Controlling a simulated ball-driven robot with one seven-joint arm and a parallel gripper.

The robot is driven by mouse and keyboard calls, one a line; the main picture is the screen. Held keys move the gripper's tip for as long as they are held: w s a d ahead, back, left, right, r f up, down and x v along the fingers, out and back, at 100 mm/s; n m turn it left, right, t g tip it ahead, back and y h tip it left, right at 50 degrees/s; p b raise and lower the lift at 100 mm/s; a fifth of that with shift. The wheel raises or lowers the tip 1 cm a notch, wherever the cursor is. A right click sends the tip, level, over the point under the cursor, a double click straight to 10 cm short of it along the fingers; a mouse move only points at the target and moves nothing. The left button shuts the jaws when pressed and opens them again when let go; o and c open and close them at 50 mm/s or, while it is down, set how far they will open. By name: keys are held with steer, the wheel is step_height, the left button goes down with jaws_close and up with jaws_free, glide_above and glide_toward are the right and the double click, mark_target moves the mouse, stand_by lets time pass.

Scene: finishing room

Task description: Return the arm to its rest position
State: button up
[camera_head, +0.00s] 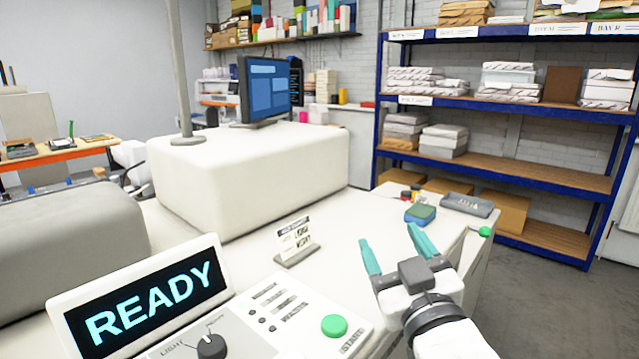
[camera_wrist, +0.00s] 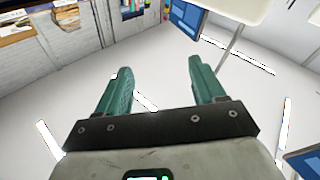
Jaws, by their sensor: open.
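My gripper (camera_head: 397,248) is in the lower right of the head view, raised in front of the white machine's (camera_head: 350,215) counter. Its two teal fingers are spread apart with nothing between them. In the wrist view my gripper (camera_wrist: 158,88) also shows both teal fingers apart and empty. Behind them the wrist view shows pale wall and ceiling with bright light strips, a shelf corner and a monitor.
A READY display (camera_head: 150,300) and a panel with a green button (camera_head: 334,326) stand at the front left. A small card stand (camera_head: 296,243), a blue-green sponge (camera_head: 420,214) and a grey tray (camera_head: 466,205) sit on the counter. Blue shelving (camera_head: 490,165) stands behind. Open floor (camera_head: 530,300) lies right.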

steer(key=s+d+f+m+g+h, duration=0.1)
steer(key=s+d+f+g, duration=0.25)
steer(key=f, duration=0.45)
steer(key=s+d+f+m+g+h, duration=0.15)
steer(key=s+d+f, duration=0.25)
steer(key=f, duration=0.5)
steer(key=s+d+f+m+g+h, duration=0.1)
steer(key=s+d+f+m+g, duration=0.2)
steer(key=f, duration=0.5)
steer(key=s+d+f+g+b, duration=0.2)
steer(key=s+f+g, duration=0.3)
steer(key=s+f, duration=0.6)
steer(key=s+d+f+g+b, duration=0.3)
steer(key=s+d+f+g, duration=0.1)
steer(key=s+f, duration=0.7)
steer(key=s+g, duration=0.1)
steer(key=s, duration=0.2)
steer(key=shift+s+d+f+g, duration=0.2)
steer(key=shift+d+f+g, duration=0.1)
steer(key=shift+g, duration=0.1)
